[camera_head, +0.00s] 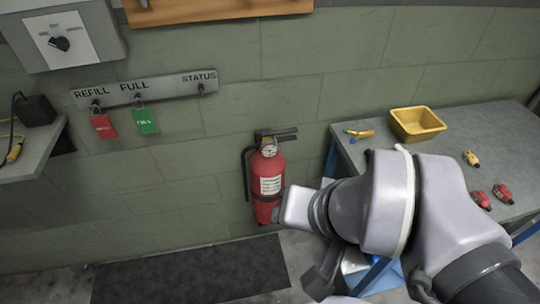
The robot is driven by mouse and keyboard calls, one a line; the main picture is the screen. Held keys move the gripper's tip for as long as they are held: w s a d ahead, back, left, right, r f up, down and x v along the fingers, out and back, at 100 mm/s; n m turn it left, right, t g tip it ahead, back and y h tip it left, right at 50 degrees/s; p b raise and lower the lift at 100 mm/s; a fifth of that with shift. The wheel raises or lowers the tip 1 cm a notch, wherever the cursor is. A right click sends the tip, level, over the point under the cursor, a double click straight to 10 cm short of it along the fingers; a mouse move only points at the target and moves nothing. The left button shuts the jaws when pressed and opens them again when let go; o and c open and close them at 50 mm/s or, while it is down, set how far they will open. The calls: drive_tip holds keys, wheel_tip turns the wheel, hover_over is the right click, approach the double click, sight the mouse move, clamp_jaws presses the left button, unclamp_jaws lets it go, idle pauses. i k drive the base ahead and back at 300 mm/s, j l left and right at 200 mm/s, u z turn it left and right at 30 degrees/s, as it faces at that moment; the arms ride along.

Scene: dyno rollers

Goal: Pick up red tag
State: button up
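The red tag (103,126) hangs from a hook under the word REFILL on the grey wall rail (145,90). A green tag (145,121) hangs just right of it, under the word FULL. The hook under STATUS, at the right end of the rail, is bare. My arm fills the lower right of the picture, well away from the tags. A dark part low beside the arm may be my gripper (320,282); its fingers cannot be made out. Nothing is seen touching the red tag.
A red fire extinguisher (267,182) hangs on the wall, close behind my arm. A workbench (372,176) on the right holds a yellow bin (418,123) and small red and yellow items. A shelf (30,158) juts out at left. A dark mat (190,274) lies below.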

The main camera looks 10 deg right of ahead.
sight(102, 124)
drive_tip(key=i+j, duration=0.1)
drive_tip(key=j, duration=0.75)
drive_tip(key=i+j, duration=0.1)
drive_tip(key=j, duration=0.7)
drive_tip(key=i+j, duration=0.1)
drive_tip(key=j, duration=0.75)
drive_tip(key=i+j, duration=0.1)
drive_tip(key=j, duration=0.7)
drive_tip(key=z, duration=0.05)
